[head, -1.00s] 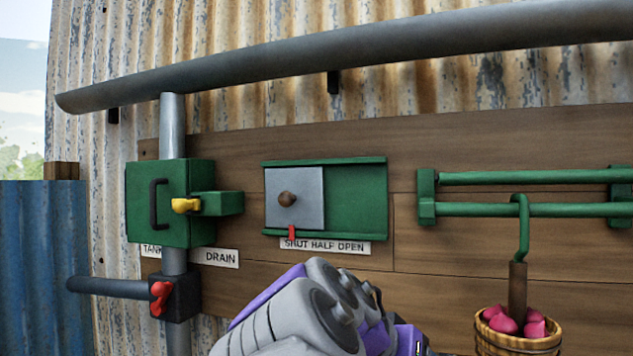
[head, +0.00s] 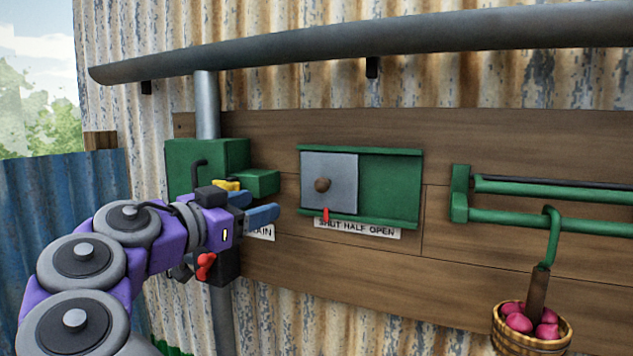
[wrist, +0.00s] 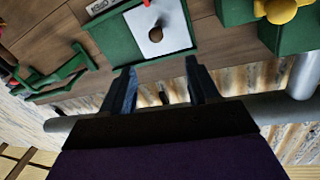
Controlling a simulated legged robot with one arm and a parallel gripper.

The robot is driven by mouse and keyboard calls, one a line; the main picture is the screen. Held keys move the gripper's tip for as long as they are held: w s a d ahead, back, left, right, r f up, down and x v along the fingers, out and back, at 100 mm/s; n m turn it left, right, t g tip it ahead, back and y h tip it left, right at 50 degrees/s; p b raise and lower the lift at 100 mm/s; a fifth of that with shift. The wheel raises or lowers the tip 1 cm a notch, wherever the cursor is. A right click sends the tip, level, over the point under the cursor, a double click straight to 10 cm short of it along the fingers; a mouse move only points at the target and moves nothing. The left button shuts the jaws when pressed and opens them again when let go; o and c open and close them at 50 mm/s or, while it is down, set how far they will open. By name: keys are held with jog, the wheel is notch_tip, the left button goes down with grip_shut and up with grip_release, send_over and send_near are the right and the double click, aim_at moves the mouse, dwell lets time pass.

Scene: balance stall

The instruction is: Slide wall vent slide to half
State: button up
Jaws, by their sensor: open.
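The plate sits at the left end of the frame. A red pointer (head: 326,214) under it is near the left of the SHUT HALF OPEN label (head: 358,229). My gripper (head: 265,203) is open and empty, left of the vent, in front of the green valve box. In the wrist view my gripper (wrist: 160,82) has its fingers apart, with the plate (wrist: 158,38) and knob (wrist: 156,34) beyond them.
The green box (head: 205,165) with a yellow handle (head: 228,185) stands behind my gripper. A red tap handle (head: 205,265) is below it. A long grey pipe (head: 400,50) crosses above. A green rail (head: 540,218) with a hanging basket (head: 532,336) is at the right.

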jog(key=w, duration=0.2)
jog(key=p, duration=0.2)
send_near(316, 187)
jog(key=w+d, duration=0.4)
jog(key=d, duration=0.1)
jog(key=shift+w+d+p, duration=0.15)
jog(key=shift+w+p, duration=0.45)
jog(key=shift+w, duration=0.6)
jog(key=shift+w+d+p, duration=0.15)
jog(key=shift+w+p, duration=0.05)
jog(key=shift+w, duration=0.4)
jog(key=shift+w+d+p, duration=0.15)
jog(key=shift+w+p, duration=0.05)
jog(key=shift+w, duration=0.4)
jog(key=shift+d, duration=0.3)
jog(key=shift+c, duration=0.4)
jog(key=shift+f, duration=0.1)
jog(key=shift+c, duration=0.9)
jog(key=shift+a, duration=0.65)
jog(key=c, duration=0.6)
jog(key=shift+d, duration=0.1)
grip_shut()
